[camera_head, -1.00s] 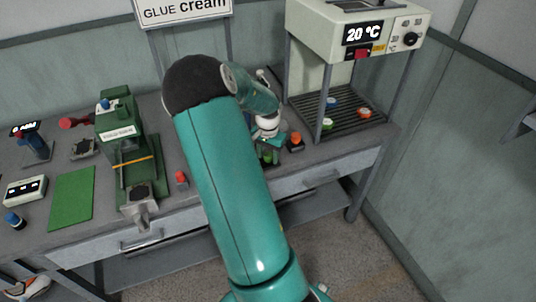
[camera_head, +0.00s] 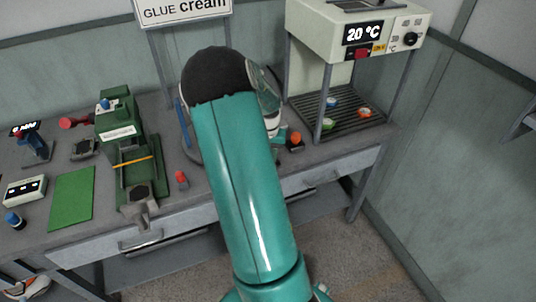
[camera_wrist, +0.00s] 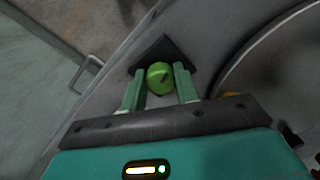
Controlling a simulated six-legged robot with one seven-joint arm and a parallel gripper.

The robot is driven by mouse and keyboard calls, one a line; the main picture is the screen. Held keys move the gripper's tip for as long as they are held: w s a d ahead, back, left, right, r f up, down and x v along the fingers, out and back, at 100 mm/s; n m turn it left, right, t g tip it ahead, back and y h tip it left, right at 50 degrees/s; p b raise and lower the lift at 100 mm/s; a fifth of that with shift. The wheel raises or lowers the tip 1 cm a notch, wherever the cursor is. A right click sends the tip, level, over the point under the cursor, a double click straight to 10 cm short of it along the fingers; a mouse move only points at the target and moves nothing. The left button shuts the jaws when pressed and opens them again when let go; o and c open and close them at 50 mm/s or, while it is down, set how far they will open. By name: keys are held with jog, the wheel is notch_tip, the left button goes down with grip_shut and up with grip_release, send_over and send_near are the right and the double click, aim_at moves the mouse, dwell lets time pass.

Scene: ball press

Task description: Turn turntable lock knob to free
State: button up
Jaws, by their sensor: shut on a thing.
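The green lock knob (camera_wrist: 159,78) sits on a dark square plate (camera_wrist: 152,53) in the wrist view. A small dark mark shows on its face. My gripper (camera_wrist: 160,71) has one green finger on each side of the knob and is shut on it. The large grey curved rim (camera_wrist: 243,68), probably the turntable's, is to the right of the knob. In the head view my arm hides the gripper and the knob.
A green press (camera_head: 125,150) and a red-topped piece (camera_head: 181,180) stand left of my arm. An orange-topped button (camera_head: 296,139) and the heater cabinet (camera_head: 325,28) reading 20 °C are to the right. A drawer handle (camera_wrist: 86,74) shows in the wrist view.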

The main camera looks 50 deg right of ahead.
jog(key=n, duration=0.7)
jog(key=shift+s+d, duration=0.1)
jog(key=shift+d, duration=0.05)
jog(key=n, duration=0.6)
jog(key=shift+n, duration=0.4)
jog(key=o, duration=1)
notch_tip(320, 180, up, 14)
jog(key=shift+f, duration=0.1)
dwell(0.4)
